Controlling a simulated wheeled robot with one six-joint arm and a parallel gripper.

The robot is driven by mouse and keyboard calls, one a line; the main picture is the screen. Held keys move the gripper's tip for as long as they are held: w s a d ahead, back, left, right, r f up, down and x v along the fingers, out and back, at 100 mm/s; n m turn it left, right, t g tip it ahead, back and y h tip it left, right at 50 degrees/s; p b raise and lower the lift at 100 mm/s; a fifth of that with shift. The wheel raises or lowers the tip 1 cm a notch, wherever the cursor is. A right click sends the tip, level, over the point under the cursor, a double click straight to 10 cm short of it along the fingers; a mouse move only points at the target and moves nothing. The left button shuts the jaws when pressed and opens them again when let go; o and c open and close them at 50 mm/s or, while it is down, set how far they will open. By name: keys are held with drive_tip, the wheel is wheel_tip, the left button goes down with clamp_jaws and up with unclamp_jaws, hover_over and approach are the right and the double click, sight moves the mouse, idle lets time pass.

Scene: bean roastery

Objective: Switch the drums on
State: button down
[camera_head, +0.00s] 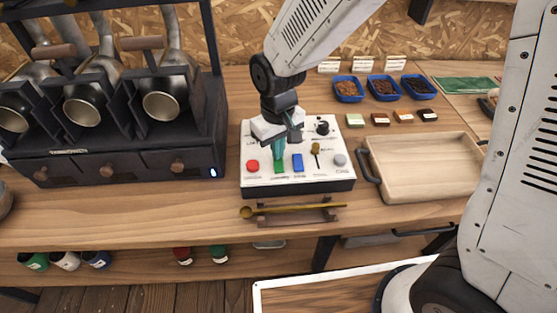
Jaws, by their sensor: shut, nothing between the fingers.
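A white control panel (317,177) on a dark base sits on the wooden bench. It carries a red button (252,166), a green control (279,167), a blue control (297,163), a small lever (316,153), a pale grey knob (340,160) and a black knob (322,127). My gripper (279,156) is shut and empty, pointing down over the green control; I cannot tell whether it touches. My gripper hides the panel's upper left. The drums (82,103) hang in a black roaster (133,160) at the left, with a blue light (213,172) at its lower right corner.
A wooden tray (431,193) with a dark handle stands right of the panel. A long brass scoop (290,208) lies on a rest in front of it. Blue bean dishes (348,91) and small colored blocks (355,120) sit behind. Bare bench lies in front of the roaster.

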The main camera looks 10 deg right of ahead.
sight(285, 169)
drive_tip(key=shift+f, duration=0.3)
drive_tip(key=shift+r, duration=3.55)
drive_tip(key=s+d+r+m, duration=0.2)
drive_tip(key=s+d+r, duration=0.4)
drive_tip(key=s+d, duration=0.3)
drive_tip(key=s+d+r+m+t, duration=0.1)
drive_tip(key=s+d+r+m, duration=0.2)
drive_tip(key=s+d+r, duration=0.3)
drive_tip(key=s+d, duration=0.4)
drive_tip(key=d, duration=0.2)
drive_tip(key=shift+s+r+m, duration=0.25)
drive_tip(key=shift+r+m, duration=0.05)
drive_tip(key=shift+r, duration=0.1)
